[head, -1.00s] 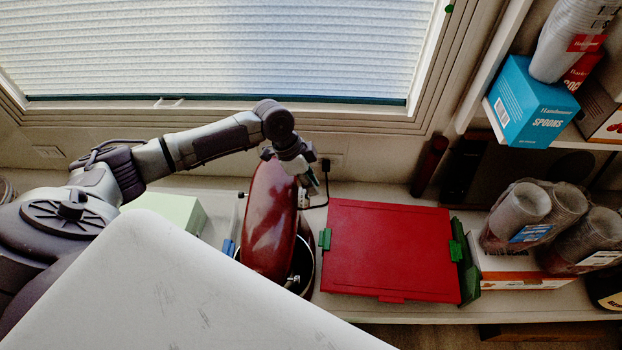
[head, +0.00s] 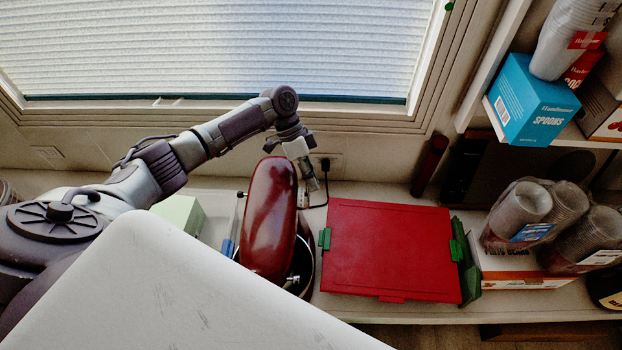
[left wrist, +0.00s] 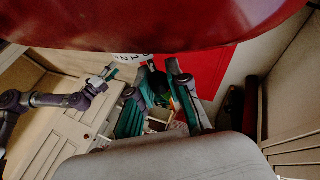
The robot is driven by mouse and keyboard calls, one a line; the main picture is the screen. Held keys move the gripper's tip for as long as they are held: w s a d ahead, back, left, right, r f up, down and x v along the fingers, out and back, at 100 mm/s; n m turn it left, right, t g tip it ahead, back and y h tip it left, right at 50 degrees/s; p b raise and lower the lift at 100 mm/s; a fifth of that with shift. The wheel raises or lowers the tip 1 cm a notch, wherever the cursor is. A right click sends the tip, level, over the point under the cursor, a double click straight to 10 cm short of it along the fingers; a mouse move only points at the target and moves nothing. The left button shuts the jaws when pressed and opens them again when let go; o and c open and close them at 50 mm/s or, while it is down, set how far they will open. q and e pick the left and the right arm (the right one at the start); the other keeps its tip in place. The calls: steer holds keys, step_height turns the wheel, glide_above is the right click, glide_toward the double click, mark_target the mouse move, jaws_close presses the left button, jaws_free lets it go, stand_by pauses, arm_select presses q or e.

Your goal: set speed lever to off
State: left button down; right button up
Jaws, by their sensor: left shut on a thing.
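The red stand mixer (head: 268,215) stands on the counter below the window; its glossy body also fills the top of the left wrist view (left wrist: 160,22). A pale plate with dark lettering (left wrist: 132,56) shows under its edge there. My left gripper (head: 314,184) is at the mixer's right side, near its far end. In the left wrist view, its fingers (left wrist: 158,92) are closed around a small dark piece beside the plate, apparently the speed lever (left wrist: 152,68). The lever's setting cannot be read. What looks like my right gripper (left wrist: 102,80) is small at left, its jaws unclear.
A red lidded box (head: 390,250) with green clips stands right of the mixer. A pale green box (head: 180,213) is to its left. Bagged cups (head: 520,213) are further right. A power outlet and cord (head: 326,165) lie behind my gripper.

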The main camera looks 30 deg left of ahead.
arm_select(q)
steer(key=c, duration=1.1)
jaws_free()
steer(key=shift+a+r, duration=0.1)
steer(key=v, duration=1.1)
steer(key=shift+a+r, duration=0.2)
steer(key=shift+r, duration=0.1)
steer(key=shift+w, duration=0.15)
